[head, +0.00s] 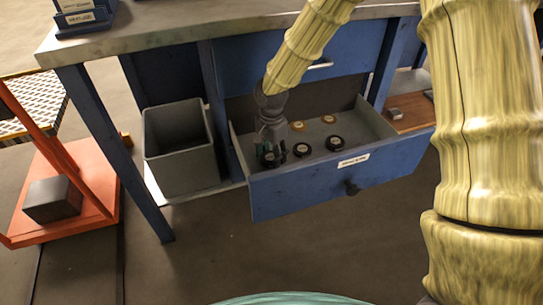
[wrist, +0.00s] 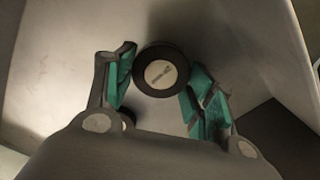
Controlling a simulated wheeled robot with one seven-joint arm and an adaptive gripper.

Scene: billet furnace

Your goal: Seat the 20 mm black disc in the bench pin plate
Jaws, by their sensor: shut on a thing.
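My gripper (head: 271,148) reaches down into the left end of the open drawer. It is shut on a black disc with a pale round label, which shows between the teal finger pads in the wrist view (wrist: 160,75). The label's print is too small to read, so I cannot tell its size. In the head view this disc (head: 267,158) is partly hidden by the fingers. Two other black discs, one near the middle (head: 302,150) and one to the right (head: 335,143), lie on the drawer floor. I cannot make out the bench pin plate.
The blue drawer (head: 290,193) stands open below the bench top (head: 180,35). Two amber discs (head: 297,126) (head: 328,119) lie farther back in it. A grey bin (head: 185,165) stands left of the drawer. Blue labelled blocks (head: 82,22) stand on the bench's left end.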

